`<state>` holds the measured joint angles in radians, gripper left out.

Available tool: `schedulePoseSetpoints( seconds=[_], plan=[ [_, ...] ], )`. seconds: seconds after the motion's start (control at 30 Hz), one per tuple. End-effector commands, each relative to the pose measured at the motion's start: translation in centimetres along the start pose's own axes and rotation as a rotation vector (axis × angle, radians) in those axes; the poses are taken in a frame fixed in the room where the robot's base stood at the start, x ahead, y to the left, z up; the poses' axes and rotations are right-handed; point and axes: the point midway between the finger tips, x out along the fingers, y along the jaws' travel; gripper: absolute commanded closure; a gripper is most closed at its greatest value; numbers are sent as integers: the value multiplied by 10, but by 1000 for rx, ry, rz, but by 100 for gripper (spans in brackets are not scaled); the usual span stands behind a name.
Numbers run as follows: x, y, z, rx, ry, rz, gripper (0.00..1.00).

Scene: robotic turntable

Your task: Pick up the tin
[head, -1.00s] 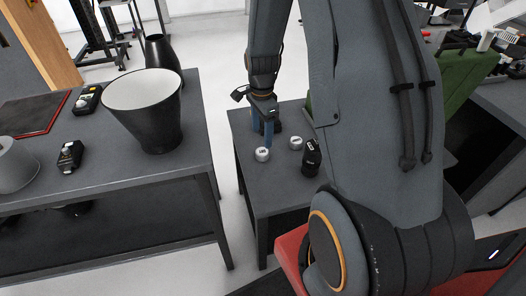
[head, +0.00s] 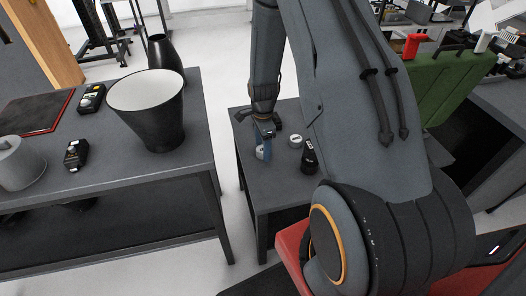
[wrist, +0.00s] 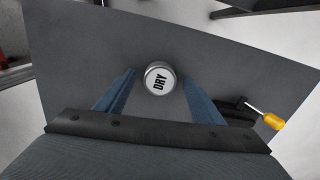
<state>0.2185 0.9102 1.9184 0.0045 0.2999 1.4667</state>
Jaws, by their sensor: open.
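A small round tin (wrist: 158,78) with a white lid marked "DRY" stands on the small dark table. In the wrist view it lies between the tips of my gripper's two blue fingers (wrist: 160,84), with a gap on either side. My gripper is open and points down at it.
A yellow-handled tool (wrist: 273,121) shows in the wrist view. A larger table (head: 120,192) with a big bucket (head: 160,125) is to the left.

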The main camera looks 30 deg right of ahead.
Motion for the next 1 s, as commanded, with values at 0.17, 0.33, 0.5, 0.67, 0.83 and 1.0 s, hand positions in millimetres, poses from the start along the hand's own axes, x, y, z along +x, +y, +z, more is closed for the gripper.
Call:
schedulePoseSetpoints(
  seconds=[0.17,0.33,0.5,0.67,0.83,1.0],
  plan=[
    [1,0,0,0,0,0,38],
    [1,0,0,0,0,0,55],
    [1,0,0,0,0,0,83],
    [1,0,0,0,0,0,83],
    [-2,-1,0,0,0,-1,83],
    [-16,-1,0,0,0,-2,83]
  ],
)
